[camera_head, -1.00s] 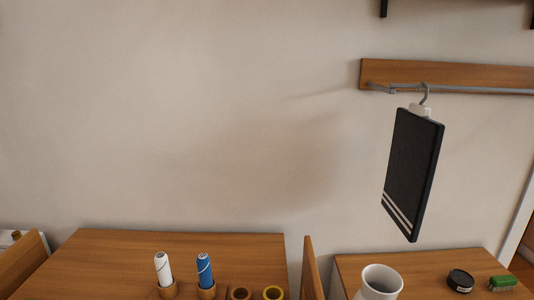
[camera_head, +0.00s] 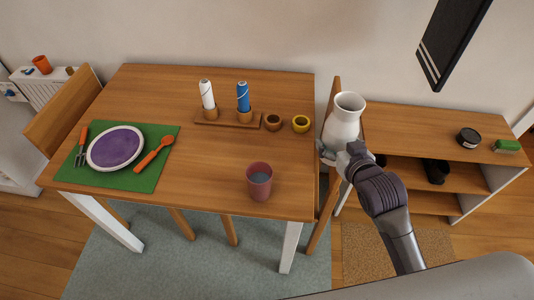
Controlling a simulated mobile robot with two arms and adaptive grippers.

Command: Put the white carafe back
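The white carafe (camera_head: 343,117) is upright right of the dining table, in front of the chair back and the left end of the low shelf. My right gripper (camera_head: 334,152) is at its lower part and appears shut on it, holding it up. The fingertips are partly hidden by the carafe and the wrist. My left gripper is not in view.
The dining table (camera_head: 215,88) bears a wooden holder (camera_head: 213,122) with white and blue bottles, two small bowls, a pink cup (camera_head: 259,181) and a green placemat (camera_head: 150,178) with a plate. The low shelf (camera_head: 415,130) has a dark tin (camera_head: 468,138) and green brush (camera_head: 507,146); its top is otherwise mostly clear.

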